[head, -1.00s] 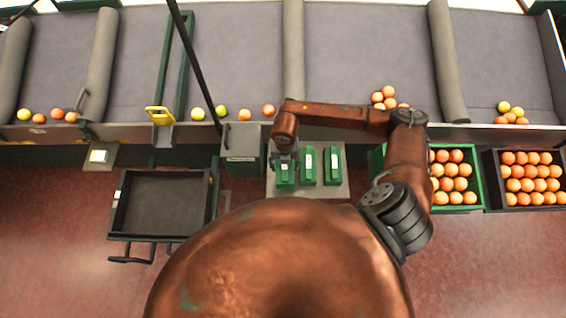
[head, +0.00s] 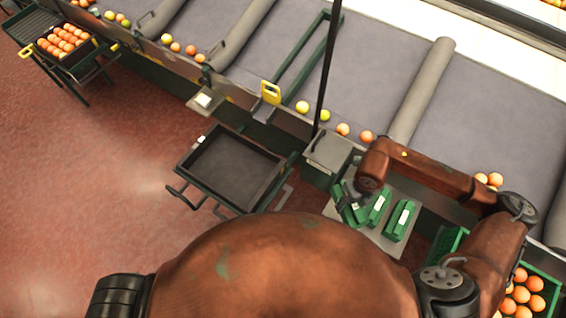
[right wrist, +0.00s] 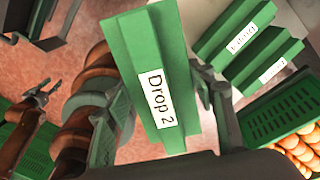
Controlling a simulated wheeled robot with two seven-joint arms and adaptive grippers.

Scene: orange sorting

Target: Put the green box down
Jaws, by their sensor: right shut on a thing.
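My right gripper (head: 367,186) is shut on a green box (head: 348,206). In the right wrist view this box (right wrist: 130,50) bears a white label reading "Drop 2", with gripper fingers (right wrist: 165,100) on both sides. In the head view the box is turned relative to two similar green boxes (head: 377,209) (head: 400,221) on a grey stand (head: 366,230). It is at the stand's left edge; its clearance is hard to tell. A copper arm end with grey jaws, apparently my left gripper (right wrist: 36,95), shows small in the right wrist view.
An empty dark tray (head: 230,168) on a cart is left of the stand. A grey cabinet (head: 330,150) stands just behind the boxes. The sorting belt (head: 370,75) with oranges runs along the back. A green crate of oranges (head: 447,243) is at right. Red floor is open at left.

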